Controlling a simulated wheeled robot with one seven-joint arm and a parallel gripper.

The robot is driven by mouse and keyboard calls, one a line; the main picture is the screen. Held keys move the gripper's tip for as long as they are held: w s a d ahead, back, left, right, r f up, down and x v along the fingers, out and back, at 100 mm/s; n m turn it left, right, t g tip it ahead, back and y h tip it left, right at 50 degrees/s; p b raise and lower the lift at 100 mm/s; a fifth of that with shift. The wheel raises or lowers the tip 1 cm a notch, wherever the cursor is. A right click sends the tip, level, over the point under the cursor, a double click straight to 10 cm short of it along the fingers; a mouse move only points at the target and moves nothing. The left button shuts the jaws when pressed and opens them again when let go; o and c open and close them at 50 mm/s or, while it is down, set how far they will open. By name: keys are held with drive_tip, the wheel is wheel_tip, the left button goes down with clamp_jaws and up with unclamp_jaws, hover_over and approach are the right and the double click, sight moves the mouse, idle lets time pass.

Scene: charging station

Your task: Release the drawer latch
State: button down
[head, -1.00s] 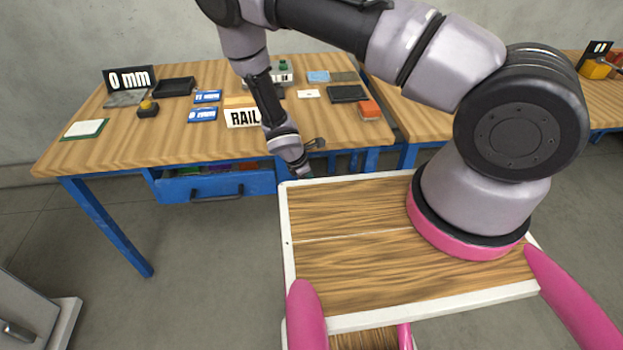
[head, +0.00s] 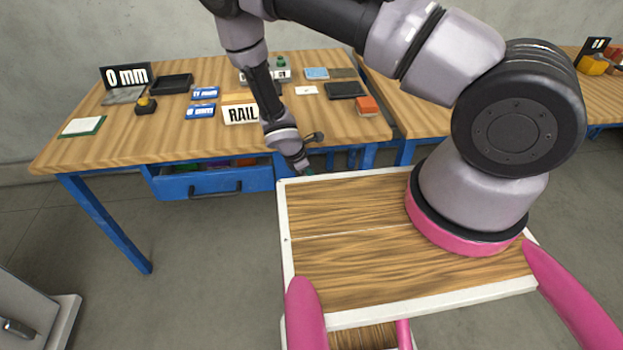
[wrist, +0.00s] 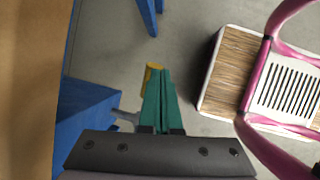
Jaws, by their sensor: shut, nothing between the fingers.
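The blue drawer (head: 200,181) hangs under the left table, with a dark bar handle (head: 215,190) on its front. Coloured contents show in a gap above its front. In the wrist view the blue drawer (wrist: 90,108) is at the left, with its grey handle (wrist: 124,115) beside my fingers. My gripper (head: 309,173) is to the right of the drawer, below the table edge. In the wrist view my green fingers (wrist: 160,88) are shut and empty. A yellow piece (wrist: 153,72) shows partly behind them; I cannot tell if they touch. I cannot make out the latch clearly.
The wooden tabletop (head: 75,150) overhangs the drawer and fills the wrist view's left side. My wood-topped base stands close to the right. Open floor lies before the drawer.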

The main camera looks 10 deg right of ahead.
drive_tip(key=s+d+r, duration=0.1)
drive_tip(key=d+r, duration=0.2)
drive_tip(key=r, duration=0.8)
drive_tip(key=shift+s+r, duration=0.15)
drive_tip(key=shift+s, duration=0.15)
drive_tip(key=w+d+r+m+t+y, duration=0.1)
drive_tip(key=d+r+m+y, duration=0.15)
drive_tip(key=r+m, duration=0.85)
drive_tip(key=w+d+r+m+y, duration=0.1)
drive_tip(key=d+r+m, duration=0.25)
drive_tip(key=r, duration=1.65)
drive_tip(key=s+d+r+m+t+y, duration=0.1)
drive_tip(key=s+r+m, duration=0.3)
drive_tip(key=s+r, duration=0.4)
drive_tip(key=s+d+r+m+t+y, duration=0.2)
drive_tip(key=s+r, duration=0.5)
drive_tip(key=r, duration=0.5)
drive_tip(key=d+m+t, duration=0.1)
drive_tip(key=d+m, duration=0.1)
drive_tip(key=m, duration=0.1)
drive_tip(key=shift+s, duration=0.4)
